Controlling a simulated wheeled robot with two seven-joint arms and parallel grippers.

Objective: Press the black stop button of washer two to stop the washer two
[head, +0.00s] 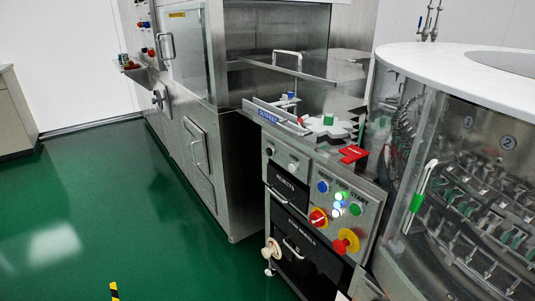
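The washer control panel (365,222) is on the front of a steel cabinet, right of centre in the head view. It carries a blue button (322,187), a lit green button (340,196), a lit whitish button (337,212) and a green button (355,209). I cannot make out a black stop button or a label naming washer two. Neither of my grippers is in view.
A large round glass-walled machine (470,180) with a white top stands at the right. A tall steel cabinet (210,170) with a glass door stands behind the panel. A white valve knob (270,250) sticks out low. The green floor (110,200) at the left is open.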

